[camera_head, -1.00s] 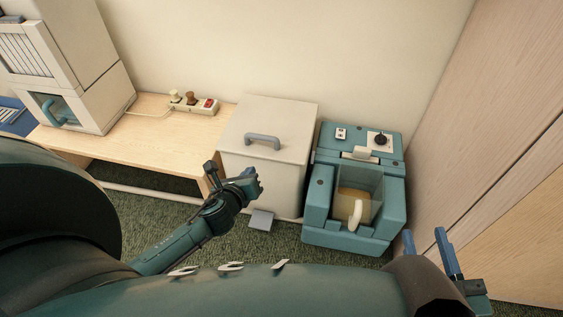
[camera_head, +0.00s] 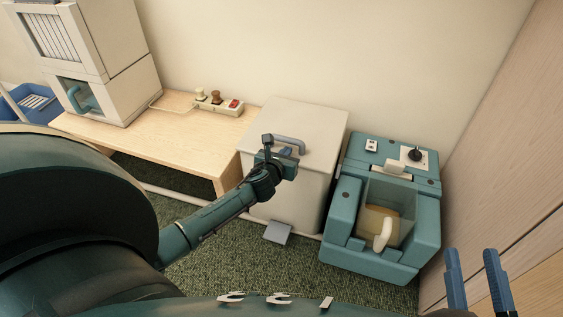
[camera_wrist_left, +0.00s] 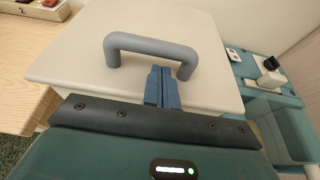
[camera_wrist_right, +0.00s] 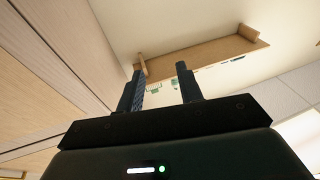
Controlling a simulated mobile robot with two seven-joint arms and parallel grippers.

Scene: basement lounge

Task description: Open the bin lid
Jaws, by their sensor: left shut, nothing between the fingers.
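The bin (camera_head: 290,190) is a cream box with a flat lid (camera_head: 310,114) that lies closed. A grey-blue arched handle (camera_head: 288,142) stands on the lid, and a grey pedal (camera_head: 277,232) sticks out at its foot. My left gripper (camera_head: 284,165) is at the front of the lid, close to the handle. In the left wrist view its blue fingers (camera_wrist_left: 162,87) are together and empty, in front of the handle (camera_wrist_left: 150,46); contact cannot be told. My right gripper (camera_head: 478,280) is open and empty at the lower right, with its fingers (camera_wrist_right: 160,90) apart.
A teal machine (camera_head: 385,205) with a jug stands close to the right of the bin. A wooden bench (camera_head: 170,130) with a power strip (camera_head: 212,102) is at the left. A wooden panel wall (camera_head: 500,150) bounds the right side. Green carpet lies in front.

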